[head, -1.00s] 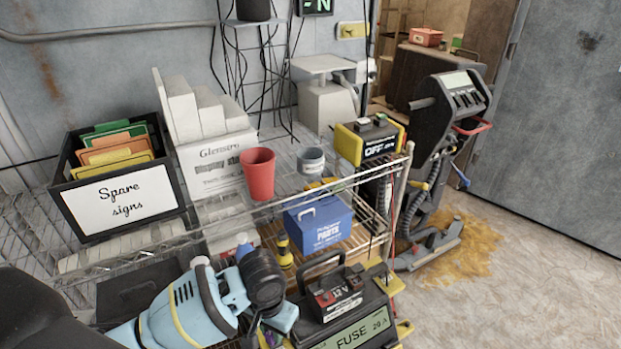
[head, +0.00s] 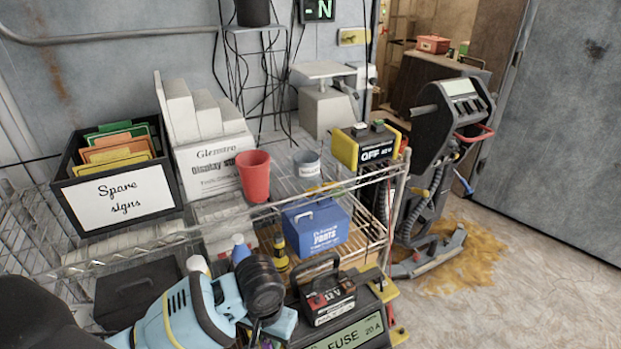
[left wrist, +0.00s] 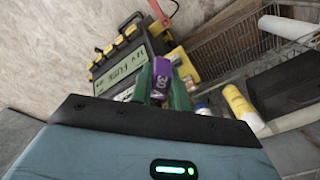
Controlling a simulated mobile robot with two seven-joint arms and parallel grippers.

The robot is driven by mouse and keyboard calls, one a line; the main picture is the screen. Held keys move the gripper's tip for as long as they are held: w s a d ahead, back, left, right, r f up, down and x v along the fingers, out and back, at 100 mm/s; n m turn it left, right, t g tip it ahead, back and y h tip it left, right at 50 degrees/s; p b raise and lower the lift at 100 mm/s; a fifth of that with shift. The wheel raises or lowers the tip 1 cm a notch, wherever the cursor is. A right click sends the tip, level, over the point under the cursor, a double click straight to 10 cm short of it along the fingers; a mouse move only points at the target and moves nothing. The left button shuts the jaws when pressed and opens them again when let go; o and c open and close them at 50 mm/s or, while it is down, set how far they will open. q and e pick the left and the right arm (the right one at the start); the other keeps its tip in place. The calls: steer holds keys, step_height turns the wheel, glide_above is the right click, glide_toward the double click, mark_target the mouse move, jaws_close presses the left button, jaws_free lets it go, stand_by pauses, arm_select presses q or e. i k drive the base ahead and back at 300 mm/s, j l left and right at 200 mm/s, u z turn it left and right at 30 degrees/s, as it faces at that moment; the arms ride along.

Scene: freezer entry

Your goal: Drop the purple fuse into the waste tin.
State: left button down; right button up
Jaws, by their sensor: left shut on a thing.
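In the left wrist view, my left gripper (left wrist: 163,84) is shut on the purple fuse (left wrist: 162,69), which has a white "30A" marking, between its green fingers. In the head view, my left arm comes in from the lower left, beside the fuse tester, and the fuse is not visible there. A small grey tin with a white label (head: 308,165) stands upright on the wire shelf, right of a red cup. It looks like the waste tin, but its label is too small to read. My left gripper is lower and nearer than this tin. My right gripper is not in view.
The red cup (head: 255,178) stands left of the tin, and a yellow-black box (head: 367,147) right of it. A blue parts box (head: 316,228) sits below. The fuse tester (head: 352,335) carries a battery-like box (head: 327,297). A spare-signs bin (head: 118,200) is at left.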

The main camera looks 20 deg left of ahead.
mark_target(305, 171)
steer(key=l+u, duration=0.25)
steer(key=l, duration=0.55)
steer(key=i+l+u, duration=0.1)
steer(key=l+u, duration=0.25)
steer(key=l, duration=0.4)
steer(key=i+l+u, duration=0.2)
steer(key=l, duration=0.15)
steer(key=l+u, duration=0.15)
steer(key=l, duration=0.2)
steer(key=i+l+u, duration=0.2)
steer(key=l, duration=0.15)
steer(key=l+u, duration=0.25)
steer(key=l, duration=0.15)
steer(key=i+l+u, duration=0.2)
steer(key=l, duration=0.15)
steer(key=i+l+u, duration=0.4)
steer(key=l, duration=0.2)
steer(key=i+l+u, duration=0.1)
steer(key=i+l, duration=0.15)
steer(key=i+l+u, duration=0.15)
steer(key=l, duration=0.3)
